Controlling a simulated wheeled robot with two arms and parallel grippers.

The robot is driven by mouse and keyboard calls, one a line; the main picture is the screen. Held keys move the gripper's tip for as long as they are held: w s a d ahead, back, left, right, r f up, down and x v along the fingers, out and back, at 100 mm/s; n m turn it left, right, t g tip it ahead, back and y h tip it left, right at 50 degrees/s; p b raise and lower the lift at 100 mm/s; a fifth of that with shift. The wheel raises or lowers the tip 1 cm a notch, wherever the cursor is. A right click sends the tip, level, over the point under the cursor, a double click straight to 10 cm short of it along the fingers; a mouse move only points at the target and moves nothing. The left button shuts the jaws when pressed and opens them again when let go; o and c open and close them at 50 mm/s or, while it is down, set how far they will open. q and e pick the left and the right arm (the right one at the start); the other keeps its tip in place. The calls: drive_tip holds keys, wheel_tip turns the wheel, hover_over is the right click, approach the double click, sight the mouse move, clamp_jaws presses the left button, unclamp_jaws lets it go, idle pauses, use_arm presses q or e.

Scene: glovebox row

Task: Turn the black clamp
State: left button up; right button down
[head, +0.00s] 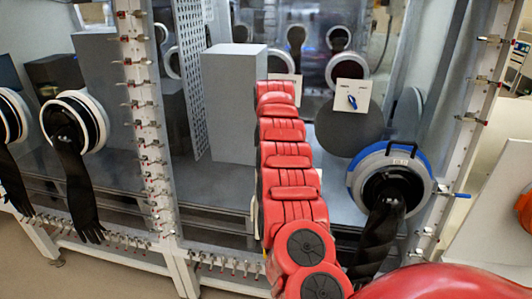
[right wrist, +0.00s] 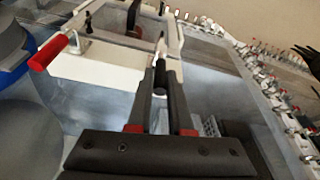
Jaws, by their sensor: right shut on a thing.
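In the right wrist view, my right gripper (right wrist: 160,82) reaches away from the camera with two dark fingers. The black clamp (right wrist: 160,72) shows as a short dark handle with a rounded end between the fingertips, and the gripper is shut on it. Its far end meets the pale frame, partly hidden by the fingers. In the head view my red right arm runs up the middle, and its gripper and the clamp are hidden behind it. My left gripper is in neither view.
A red-handled lever (right wrist: 48,52) stands left of the gripper in the wrist view. In the head view, a grey box (head: 228,105) stands behind the glass, a blue-ringed glove port (head: 424,163) is at right, and a clamp-lined post (head: 143,110) is at left.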

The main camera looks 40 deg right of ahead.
idle(0.4)
drive_tip(key=c, duration=1.1)
unclamp_jaws()
drive_tip(key=shift+c, duration=0.2)
drive_tip(key=o, duration=0.3)
drive_tip(key=shift+w+d+f, duration=0.1)
drive_tip(key=shift+w+d, duration=0.05)
